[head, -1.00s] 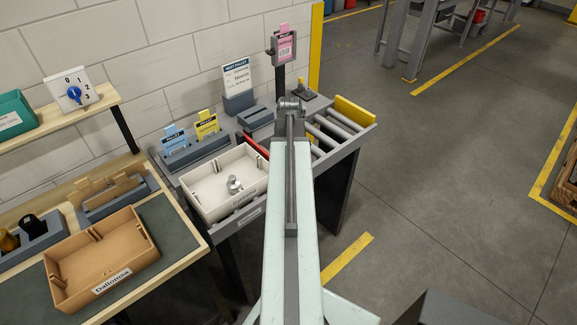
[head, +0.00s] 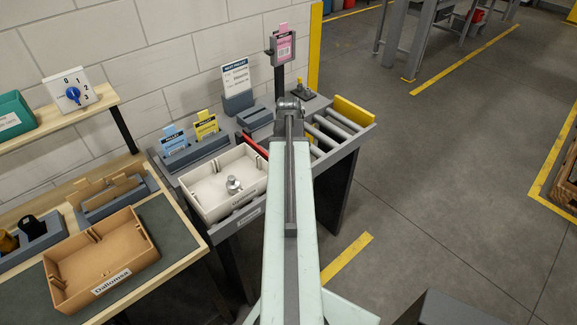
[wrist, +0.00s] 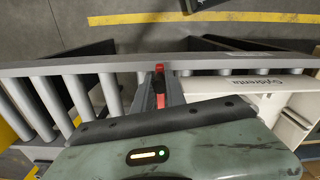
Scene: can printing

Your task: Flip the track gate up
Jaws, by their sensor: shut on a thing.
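The track gate (head: 256,147) shows in the head view as a red bar lying low across the track, between the cream tray and the rollers. My arm covers its near end. In the wrist view, a red part of the gate (wrist: 160,99) sits between the two dark fingers of my gripper (wrist: 160,84), which is shut on it. Another bit of red shows just past the fingertips, at the track's side rail. In the head view my gripper is hidden behind my arm.
The cream tray (head: 198,203) stands on the track left of the gate, holding a metal piece (head: 234,184). Bare rollers (head: 341,123) run to the right, up to a yellow end stop (head: 354,111). Card holders stand along the wall side. A tan tray (head: 67,279) is on the left bench.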

